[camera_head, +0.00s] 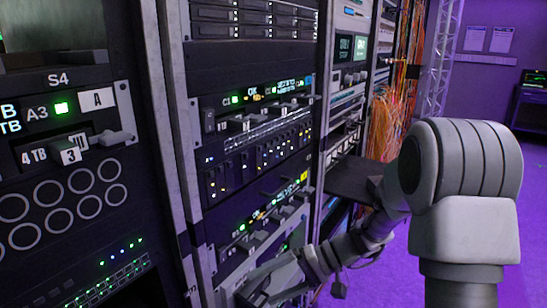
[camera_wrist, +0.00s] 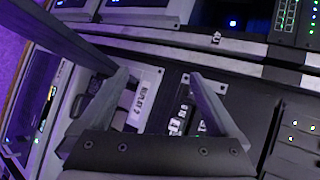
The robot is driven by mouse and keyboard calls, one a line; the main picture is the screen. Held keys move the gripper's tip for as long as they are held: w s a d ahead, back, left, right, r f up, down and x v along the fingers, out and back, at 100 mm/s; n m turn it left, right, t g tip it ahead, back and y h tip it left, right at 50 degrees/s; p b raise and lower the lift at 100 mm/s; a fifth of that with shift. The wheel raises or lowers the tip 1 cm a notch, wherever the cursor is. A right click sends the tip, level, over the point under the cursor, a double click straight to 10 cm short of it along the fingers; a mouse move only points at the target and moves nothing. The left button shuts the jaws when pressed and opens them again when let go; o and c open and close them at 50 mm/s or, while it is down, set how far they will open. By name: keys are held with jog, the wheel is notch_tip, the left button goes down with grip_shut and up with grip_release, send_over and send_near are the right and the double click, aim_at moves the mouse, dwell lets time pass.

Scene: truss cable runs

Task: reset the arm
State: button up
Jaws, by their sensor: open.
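My arm, in grey segments, rises at the right of the head view and reaches down and left to the front of the equipment rack (camera_head: 257,150). My gripper (camera_wrist: 160,77) is open in the wrist view, with its two fingers spread apart. It faces a dark rack panel. A white printed label (camera_wrist: 145,97) shows between the fingers, with a dark slot holding small white-marked parts to its right. I see nothing held between the fingers. In the head view the gripper's end is low by the rack, and its fingertips are hard to make out.
A nearer rack with a panel marked S4 (camera_head: 58,80) fills the left. Orange cables (camera_head: 385,125) hang behind, beside a metal truss (camera_head: 437,60). A dark shelf (camera_head: 352,177) juts out near my forearm. Purple floor (camera_head: 375,285) is open at the lower right.

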jog(key=s+d+r+t+h, duration=0.7)
jog(key=s+d+r+h, duration=0.6)
jog(key=s, duration=0.5)
notch_tip(320, 180, up, 25)
jog(key=d+p, duration=0.1)
jog(key=p, duration=2.3)
jog(key=shift+w+d+m+y, duration=0.2)
jog(key=shift+d+m+y, duration=0.1)
jog(key=shift+f, duration=0.1)
